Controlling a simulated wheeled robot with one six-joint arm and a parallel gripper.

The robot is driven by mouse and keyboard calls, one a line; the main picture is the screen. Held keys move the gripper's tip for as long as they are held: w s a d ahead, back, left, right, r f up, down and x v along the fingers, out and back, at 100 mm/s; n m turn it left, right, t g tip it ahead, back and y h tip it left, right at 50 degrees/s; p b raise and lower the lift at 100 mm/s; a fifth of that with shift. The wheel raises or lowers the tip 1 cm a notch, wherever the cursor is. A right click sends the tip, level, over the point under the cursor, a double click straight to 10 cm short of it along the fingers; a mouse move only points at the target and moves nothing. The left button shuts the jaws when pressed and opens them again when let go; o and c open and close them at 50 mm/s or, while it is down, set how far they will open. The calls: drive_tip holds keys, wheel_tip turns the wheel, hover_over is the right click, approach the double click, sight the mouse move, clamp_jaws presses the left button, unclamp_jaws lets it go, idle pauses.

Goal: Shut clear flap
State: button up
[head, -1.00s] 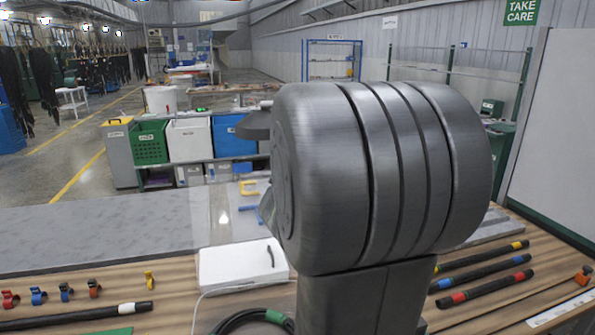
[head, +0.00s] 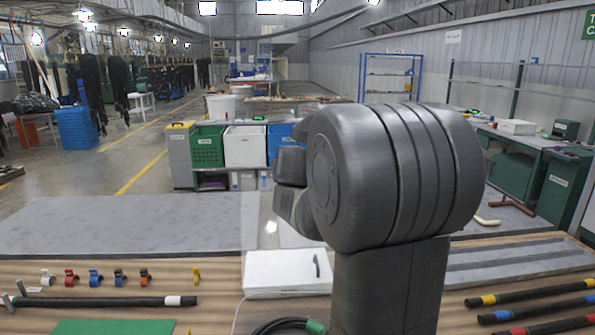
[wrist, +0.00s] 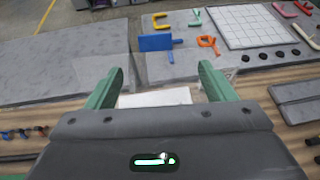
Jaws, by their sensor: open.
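The clear flap (head: 262,222) is a see-through panel at the back of a white box (head: 285,272) on the wooden table in the head view. It looks raised, though its edges are faint. In the wrist view the flap (wrist: 100,68) shows as a pale film behind the green fingers, beyond the white box (wrist: 155,98). My gripper (wrist: 160,88) is open and empty, its fingers spread on either side of the box in that picture. I cannot tell whether it touches the flap. In the head view my arm hides most of the gripper.
Coloured clips (head: 95,277) and a black hose (head: 100,301) lie at left. Dark hoses with coloured bands (head: 530,300) lie at right. A black hose end (head: 285,325) is in front of the box. Blue and orange clamps (wrist: 155,42) lie beyond the flap. The grey surface (head: 120,225) at left is clear.

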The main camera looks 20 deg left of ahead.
drive_tip(key=x, duration=1.3)
drive_tip(key=shift+w+a+r, duration=0.15)
drive_tip(key=shift+w+a, duration=0.15)
drive_tip(key=shift+a, duration=0.2)
drive_tip(key=c, duration=1.4)
drive_tip(key=shift+s+b, duration=0.1)
drive_tip(key=shift+b, duration=0.2)
drive_tip(key=shift+s+b, duration=0.1)
drive_tip(key=shift+b, duration=0.2)
